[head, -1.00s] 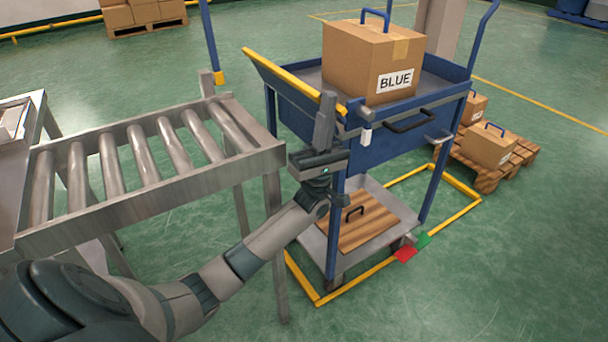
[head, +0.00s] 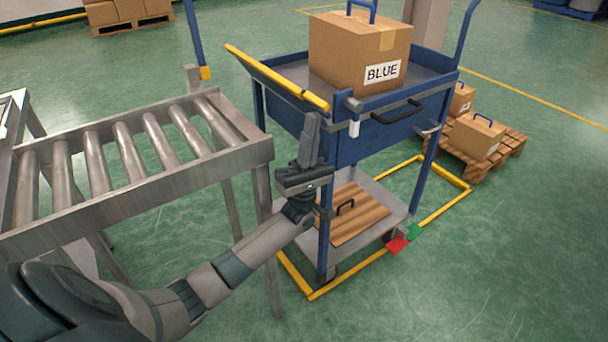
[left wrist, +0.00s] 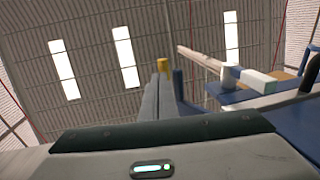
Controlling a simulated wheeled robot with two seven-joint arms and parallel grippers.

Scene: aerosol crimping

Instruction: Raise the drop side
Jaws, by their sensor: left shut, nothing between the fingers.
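The blue cart's drop side (head: 270,74), with a yellow top edge, is on the cart's left side. It appears to lean outward from the tray, though its exact angle is hard to tell. My left gripper (head: 311,118) is shut and empty, its fingers pointing up just below the near end of the yellow edge. I cannot tell whether they touch it. In the left wrist view the shut fingers (left wrist: 159,100) point toward the ceiling, with blue cart parts to their right. My right gripper is out of view.
A carton marked BLUE (head: 358,55) stands in the cart's tray. A wooden board (head: 352,215) lies on the lower shelf. A roller conveyor (head: 130,160) stands close left of my arm. A pallet with cartons (head: 480,155) is behind right. Open green floor lies in front.

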